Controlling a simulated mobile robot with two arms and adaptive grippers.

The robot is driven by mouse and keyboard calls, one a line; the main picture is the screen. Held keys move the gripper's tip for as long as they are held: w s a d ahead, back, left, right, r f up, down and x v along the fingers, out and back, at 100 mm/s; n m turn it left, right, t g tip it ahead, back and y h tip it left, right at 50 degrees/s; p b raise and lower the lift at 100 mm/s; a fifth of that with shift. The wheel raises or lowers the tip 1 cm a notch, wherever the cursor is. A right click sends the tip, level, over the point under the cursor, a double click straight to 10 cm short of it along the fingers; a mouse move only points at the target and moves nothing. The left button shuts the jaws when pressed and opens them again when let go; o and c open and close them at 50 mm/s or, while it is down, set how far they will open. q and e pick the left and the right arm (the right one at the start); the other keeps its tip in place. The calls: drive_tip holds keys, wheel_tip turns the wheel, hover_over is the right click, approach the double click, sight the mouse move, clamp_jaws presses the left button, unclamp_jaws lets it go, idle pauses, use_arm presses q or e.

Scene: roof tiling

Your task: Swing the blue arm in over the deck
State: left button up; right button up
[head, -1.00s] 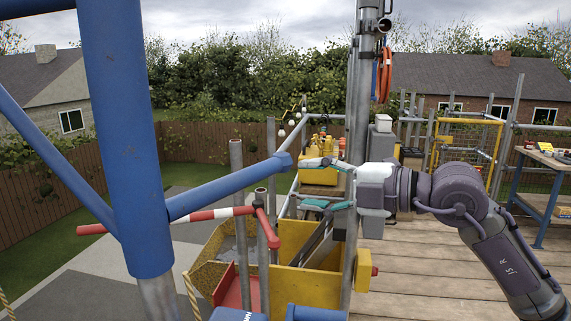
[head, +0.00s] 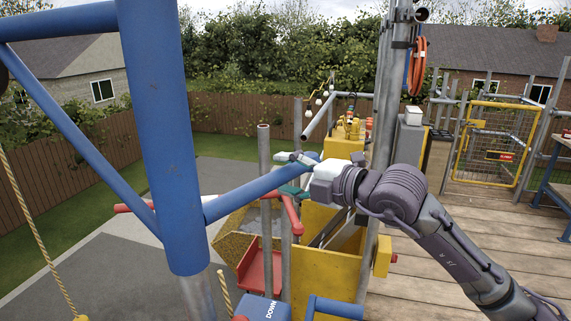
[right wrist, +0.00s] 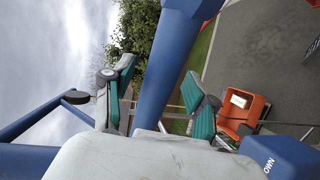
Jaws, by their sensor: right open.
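The blue arm (head: 62,22) is a hoist boom on a thick blue upright tube (head: 160,130) with a diagonal brace. It points out to the left, with a rope hanging below. A blue bar (head: 245,194) slants from the tube up to the right. My right gripper (head: 293,174) is at that bar's far end. In the right wrist view the bar (right wrist: 168,65) runs between the two green-padded fingers of my right gripper (right wrist: 157,88), which are spread apart. I cannot tell whether a finger touches it. My left gripper is not in view.
The wooden deck (head: 450,260) lies at the right, with a yellow mesh gate (head: 490,145) behind. A grey scaffold pole (head: 380,150) stands behind my right forearm. Yellow panels (head: 335,260), a red-and-white bar and a blue box marked "DOWN" (head: 262,307) are below the bar.

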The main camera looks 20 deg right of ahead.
drive_tip(key=shift+w+a+f, duration=0.1)
drive_tip(key=shift+w+a, duration=0.1)
drive_tip(key=shift+w, duration=0.1)
clamp_jaws()
